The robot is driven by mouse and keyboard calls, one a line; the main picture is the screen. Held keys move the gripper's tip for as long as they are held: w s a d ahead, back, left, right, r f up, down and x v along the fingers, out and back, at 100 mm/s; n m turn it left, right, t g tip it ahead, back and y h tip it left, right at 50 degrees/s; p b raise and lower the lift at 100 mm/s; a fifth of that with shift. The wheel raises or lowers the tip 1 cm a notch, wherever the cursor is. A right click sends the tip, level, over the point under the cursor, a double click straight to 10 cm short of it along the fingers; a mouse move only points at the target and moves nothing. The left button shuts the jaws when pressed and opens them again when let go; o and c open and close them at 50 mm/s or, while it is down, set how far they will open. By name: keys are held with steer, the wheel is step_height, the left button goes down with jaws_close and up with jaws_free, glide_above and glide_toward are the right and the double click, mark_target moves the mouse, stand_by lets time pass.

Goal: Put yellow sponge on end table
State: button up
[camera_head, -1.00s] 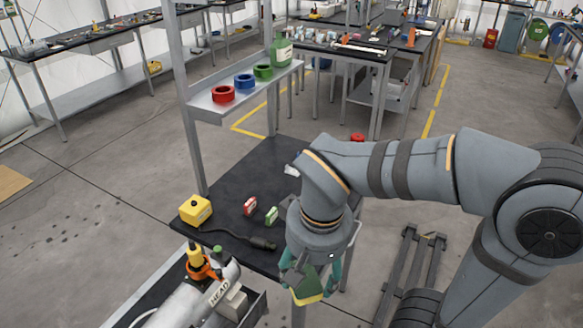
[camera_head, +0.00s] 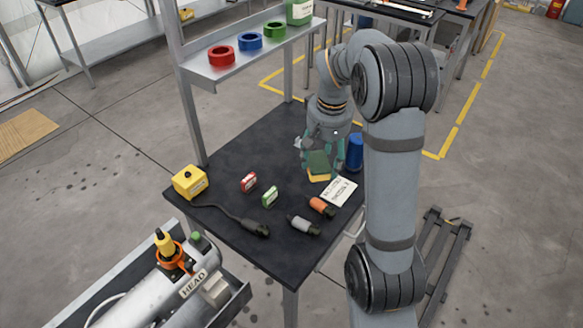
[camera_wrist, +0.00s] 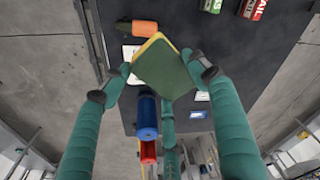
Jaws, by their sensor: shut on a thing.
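My gripper (camera_head: 323,160) is shut on the yellow sponge (camera_head: 318,165), which has a dark green face and a yellow edge. In the wrist view the sponge (camera_wrist: 163,68) sits between my teal fingers (camera_wrist: 163,78). The black-topped end table (camera_head: 245,150) is below. In the head view the sponge appears over its right part, by a white card (camera_head: 339,192) and a blue cylinder (camera_head: 355,151). I cannot tell whether the sponge touches the tabletop.
An orange cylinder (camera_head: 321,207), a grey one (camera_head: 303,225), green (camera_head: 270,196) and red (camera_head: 249,182) boxes, a yellow box (camera_head: 190,181) and a black cable (camera_head: 235,220) lie on the table. A shelf with tape rolls (camera_head: 249,41) overhangs the back. The table's middle has free room.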

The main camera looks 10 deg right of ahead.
steer(key=shift+w+d+f, duration=0.2)
steer(key=shift+w+f, duration=0.05)
steer(key=shift+w, duration=0.1)
steer(key=w+a+f+p, duration=0.1)
steer(key=w+f, duration=0.1)
steer(key=w, duration=0.1)
steer(key=w+a+f+p, duration=0.1)
steer(key=w+a+f, duration=0.1)
steer(key=w, duration=0.1)
steer(key=w+a+f+p, duration=0.2)
steer(key=w, duration=0.2)
steer(key=shift+a+f, duration=0.2)
steer(key=shift+f, duration=0.15)
step_height(320, 180, down, 4)
steer(key=shift+f+p, duration=0.1)
steer(key=shift+p, duration=0.6)
steer(key=shift+f, duration=0.2)
steer(key=o, duration=0.7)
steer(key=shift+r, duration=0.15)
